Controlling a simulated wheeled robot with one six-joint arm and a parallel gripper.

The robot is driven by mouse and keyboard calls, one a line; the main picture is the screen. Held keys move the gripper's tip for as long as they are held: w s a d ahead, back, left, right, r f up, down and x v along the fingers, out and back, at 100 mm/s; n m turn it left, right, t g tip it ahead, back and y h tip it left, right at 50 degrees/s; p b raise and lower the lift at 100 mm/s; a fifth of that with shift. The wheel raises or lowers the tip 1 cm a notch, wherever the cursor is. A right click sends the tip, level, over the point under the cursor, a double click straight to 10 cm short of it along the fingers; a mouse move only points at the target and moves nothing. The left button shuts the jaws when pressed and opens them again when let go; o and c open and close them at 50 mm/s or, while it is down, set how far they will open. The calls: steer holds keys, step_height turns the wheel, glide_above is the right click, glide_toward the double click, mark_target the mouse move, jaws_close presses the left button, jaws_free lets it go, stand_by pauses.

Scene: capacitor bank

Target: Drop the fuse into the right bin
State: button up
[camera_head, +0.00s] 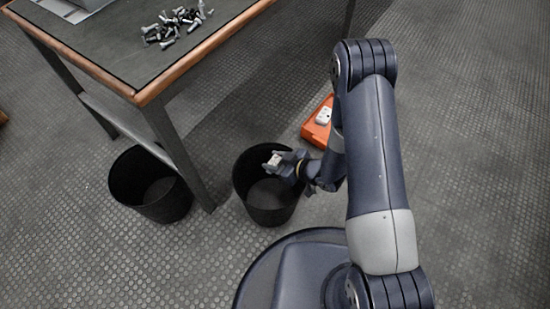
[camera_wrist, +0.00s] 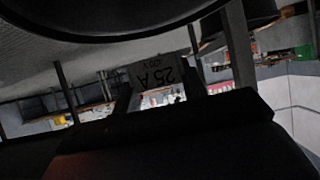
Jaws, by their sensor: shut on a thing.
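The fuse (camera_head: 273,160) is a small pale block in my gripper (camera_head: 281,163). In the wrist view the fuse (camera_wrist: 158,74) shows its "25 A" marking upside down between my two dark fingers (camera_wrist: 160,92). My gripper is shut on it. In the head view, my gripper and the fuse appear over the opening of the right bin (camera_head: 268,216), a black round bin standing on the floor. How high the fuse is above the rim is hard to tell. The inside of the bin looks empty where it shows.
A second black bin (camera_head: 165,210) stands to the left, partly behind a leg of the workbench (camera_head: 125,70). Several bolts (camera_head: 178,25) lie on the bench. An orange case (camera_head: 316,135) with a white item (camera_head: 324,116) lies beyond the right bin. Floor on the right is clear.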

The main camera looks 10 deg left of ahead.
steer(key=shift+f, duration=0.7)
steer(key=o, duration=1.1)
steer(key=shift+d+r, duration=0.1)
steer(key=shift+p+v, duration=1.4)
steer(key=shift+v, duration=3.85)
